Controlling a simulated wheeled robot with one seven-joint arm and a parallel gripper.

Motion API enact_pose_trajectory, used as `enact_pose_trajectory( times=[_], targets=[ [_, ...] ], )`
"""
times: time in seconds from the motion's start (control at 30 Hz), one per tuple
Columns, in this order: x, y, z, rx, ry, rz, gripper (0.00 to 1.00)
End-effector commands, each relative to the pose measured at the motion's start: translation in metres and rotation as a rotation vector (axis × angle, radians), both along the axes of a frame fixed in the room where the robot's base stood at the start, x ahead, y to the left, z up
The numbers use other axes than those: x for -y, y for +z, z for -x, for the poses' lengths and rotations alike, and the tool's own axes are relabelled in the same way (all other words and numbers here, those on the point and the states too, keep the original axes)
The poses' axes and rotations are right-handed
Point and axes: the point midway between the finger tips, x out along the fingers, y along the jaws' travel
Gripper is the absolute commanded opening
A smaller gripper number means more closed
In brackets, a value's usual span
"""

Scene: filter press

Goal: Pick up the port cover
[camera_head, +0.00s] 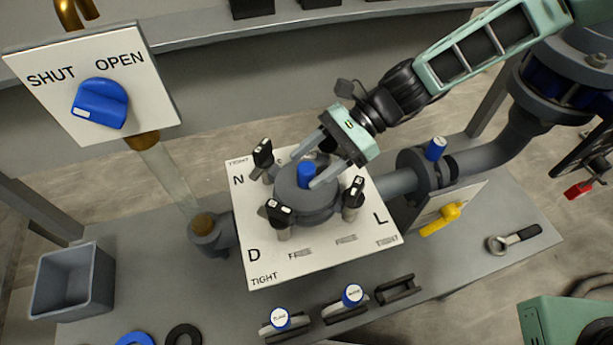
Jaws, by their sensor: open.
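The port cover (300,204) is a grey round disc with a blue knob (306,173) standing at its centre. It sits on the port in the middle of a white lettered plate (365,250). Three black-handled clamps (278,212) stand around its rim. My gripper (305,171) reaches in from the upper right. It is open, with one finger on each side of the blue knob. Whether the fingers touch the knob cannot be told. The hand covers part of the cover's upper right edge.
A blue knob (99,103) on a SHUT/OPEN panel stands upper left. A grey bin (74,281) is left. Blue-capped parts (352,295) sit in front. A wrench (514,239) lies on the bench at right.

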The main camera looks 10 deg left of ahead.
Motion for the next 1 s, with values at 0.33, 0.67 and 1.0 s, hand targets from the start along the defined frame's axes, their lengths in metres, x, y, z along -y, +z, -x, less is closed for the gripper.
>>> enact_pose_trajectory(
  times=[0.33,0.67,1.0],
  targets=[
    [0.0,0.0,0.0,0.0,0.0,0.0,0.11],
    [0.0,0.0,0.0,0.0,0.0,-0.001,0.0],
    [0.0,0.021,-0.001,0.005,-0.001,-0.001,0.0]
  ],
)
